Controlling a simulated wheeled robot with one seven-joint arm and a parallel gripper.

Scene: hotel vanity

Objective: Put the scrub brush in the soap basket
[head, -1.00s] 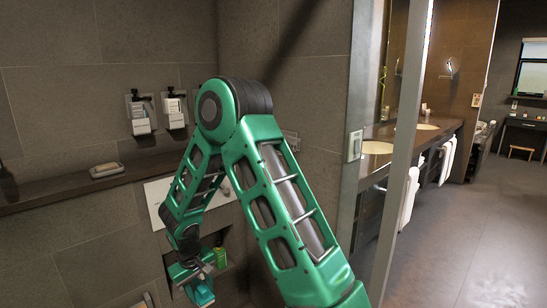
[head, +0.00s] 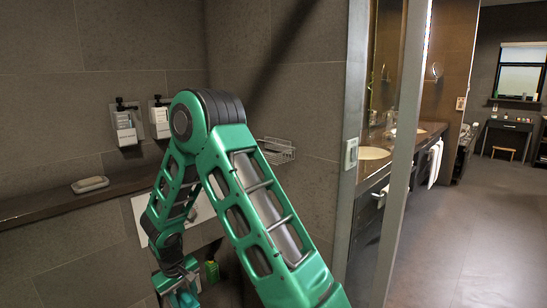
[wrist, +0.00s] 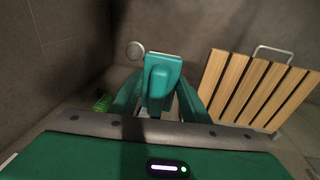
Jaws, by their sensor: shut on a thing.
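The scrub brush is a teal block-like thing (wrist: 161,82) in the middle of the wrist view, between the two fingers of my gripper (wrist: 157,98). My gripper is shut on it. In the head view, my gripper (head: 176,287) is low at the bottom edge, with part of the teal brush (head: 184,299) showing below it. The soap basket is a wire rack (head: 277,150) on the wall, right of my arm's elbow. My arm hides its left end. My gripper is well below the basket and to its left.
A dark ledge (head: 40,202) runs along the left wall with a soap dish (head: 90,184) on it. Two dispensers (head: 125,128) hang above. A green bottle (head: 212,271) stands in a low niche. A slatted wooden seat (wrist: 250,88) is at right in the wrist view. A doorway post stands right.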

